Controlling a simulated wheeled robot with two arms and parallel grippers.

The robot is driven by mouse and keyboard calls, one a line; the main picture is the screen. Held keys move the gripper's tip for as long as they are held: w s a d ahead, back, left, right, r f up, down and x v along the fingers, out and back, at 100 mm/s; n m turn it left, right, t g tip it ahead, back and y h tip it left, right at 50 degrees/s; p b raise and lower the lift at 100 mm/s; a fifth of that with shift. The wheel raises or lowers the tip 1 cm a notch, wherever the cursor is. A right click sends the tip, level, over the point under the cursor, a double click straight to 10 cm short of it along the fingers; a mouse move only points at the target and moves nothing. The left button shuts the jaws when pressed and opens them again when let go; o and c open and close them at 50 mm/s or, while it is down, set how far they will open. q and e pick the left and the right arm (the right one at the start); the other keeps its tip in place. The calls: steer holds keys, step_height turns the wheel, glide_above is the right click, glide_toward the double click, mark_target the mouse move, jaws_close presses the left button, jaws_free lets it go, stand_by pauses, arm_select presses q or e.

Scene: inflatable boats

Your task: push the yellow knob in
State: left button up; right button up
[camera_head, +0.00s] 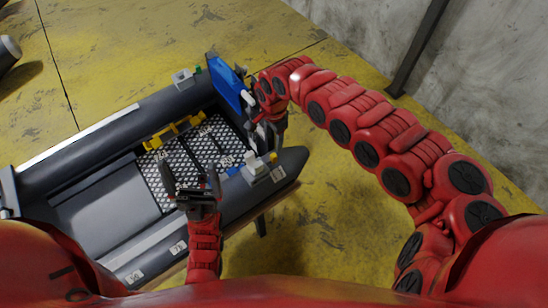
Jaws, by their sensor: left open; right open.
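A small yellow knob (273,157) sits on a grey fitting (257,170) on the right-hand tube of the inflatable boat (150,250). My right gripper (266,138) hangs just above and beyond the knob, pointing down, with its jaws open. It looks close to the fitting, but I cannot tell whether it touches. My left gripper (190,176) is open and empty over the boat's patterned floor, to the left of the fitting. The gripper fingers look dark against the floor.
A blue panel (228,84) stands upright at the boat's far end, close to my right gripper. A yellow frame (172,132) lies along the far tube. Another grey fitting (183,79) has a green piece (198,69). Yellow floor (330,215) is clear to the right.

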mark_target(274, 155)
step_height(274, 155, down, 11)
steer(key=shift+p, duration=0.55)
steer(key=shift+c, duration=0.3)
jaws_close()
stand_by(0.8)
